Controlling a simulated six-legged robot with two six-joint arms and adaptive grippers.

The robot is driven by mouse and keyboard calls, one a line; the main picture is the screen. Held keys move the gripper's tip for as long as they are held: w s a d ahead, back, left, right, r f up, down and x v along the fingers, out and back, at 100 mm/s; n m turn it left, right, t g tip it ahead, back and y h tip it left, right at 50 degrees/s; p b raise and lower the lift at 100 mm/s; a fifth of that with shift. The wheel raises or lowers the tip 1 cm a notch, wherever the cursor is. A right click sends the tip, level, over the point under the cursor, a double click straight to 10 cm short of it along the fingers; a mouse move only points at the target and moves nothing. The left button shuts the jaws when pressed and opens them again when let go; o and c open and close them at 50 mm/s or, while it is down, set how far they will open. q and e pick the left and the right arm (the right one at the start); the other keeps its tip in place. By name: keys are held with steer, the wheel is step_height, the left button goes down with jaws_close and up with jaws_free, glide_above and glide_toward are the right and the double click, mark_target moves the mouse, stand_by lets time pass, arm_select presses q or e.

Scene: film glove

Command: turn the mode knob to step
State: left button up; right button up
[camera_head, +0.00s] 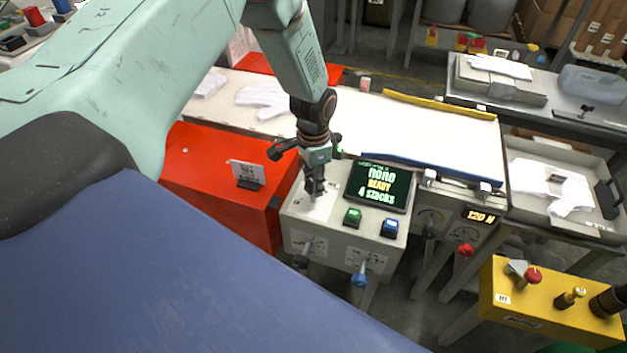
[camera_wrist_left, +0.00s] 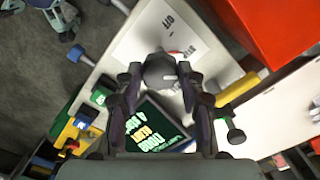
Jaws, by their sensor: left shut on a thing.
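The mode knob (camera_wrist_left: 159,69) is a dark round knob on a white label plate (camera_wrist_left: 136,42) in the left wrist view. The plate carries an "OFF" mark and other lettering too blurred to read, with a red mark beside the knob. My left gripper (camera_wrist_left: 161,80) has its two fingers on either side of the knob and is shut on it. In the head view my left gripper (camera_head: 315,188) points down at the left part of the grey control box (camera_head: 330,228) and hides the knob. Which mode the knob points to cannot be told. My right gripper is not in view.
A red cabinet (camera_head: 215,180) with a small sign (camera_head: 247,174) is close on the left.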

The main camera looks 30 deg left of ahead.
arm_select(q)
steer(key=shift+m, duration=0.4)
steer(key=o, duration=1.2)
step_height(320, 180, up, 12)
stand_by(0.4)
